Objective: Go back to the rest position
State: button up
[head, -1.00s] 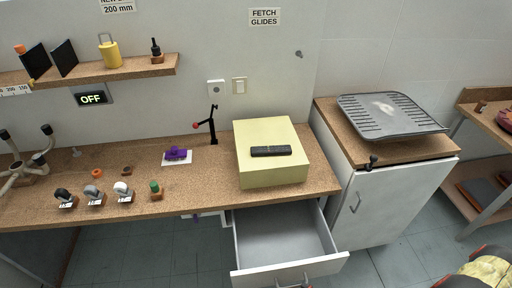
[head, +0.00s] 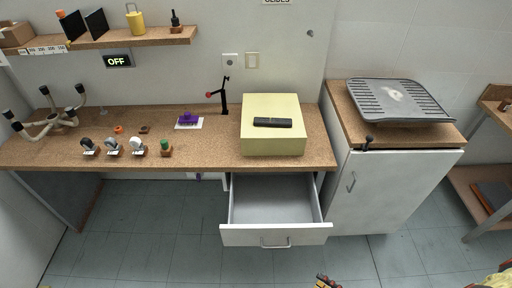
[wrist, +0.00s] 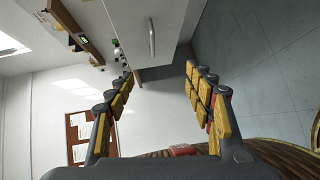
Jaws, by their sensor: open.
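My gripper (wrist: 160,74) shows in the wrist view with its two yellow-padded fingers wide apart. Nothing is between them.
The workbench (head: 215,155) has an open, empty-looking drawer (head: 272,205) jutting out. A yellow box (head: 272,138) with a black remote (head: 272,122) stands above it. A white cabinet (head: 385,190) bears a grey ribbed tray (head: 395,100). Floor (head: 130,225) at left is clear.

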jog(key=w+d+r+n+g+h, duration=0.15)
jog(key=r+n+g, duration=0.45)
jog(key=r+n, duration=0.6)
jog(key=w+a+r+n+g+h, duration=0.1)
jog(key=w+r+n+g+h, duration=0.3)
jog(key=r+n, duration=0.75)
jog(key=s+a+r+n+t+h, duration=0.1)
jog(key=a+r+n+t+h, duration=0.1)
jog(key=r+n, duration=0.8)
jog(key=s+a+r+n+t+h, duration=0.2)
jog(key=a+r+n+h, duration=0.1)
jog(key=r+n, duration=0.8)
jog(key=shift+s+a+n+t+h, duration=0.2)
jog(key=shift+s+n+t+h, duration=0.15)
jog(key=shift+h, duration=0.4)
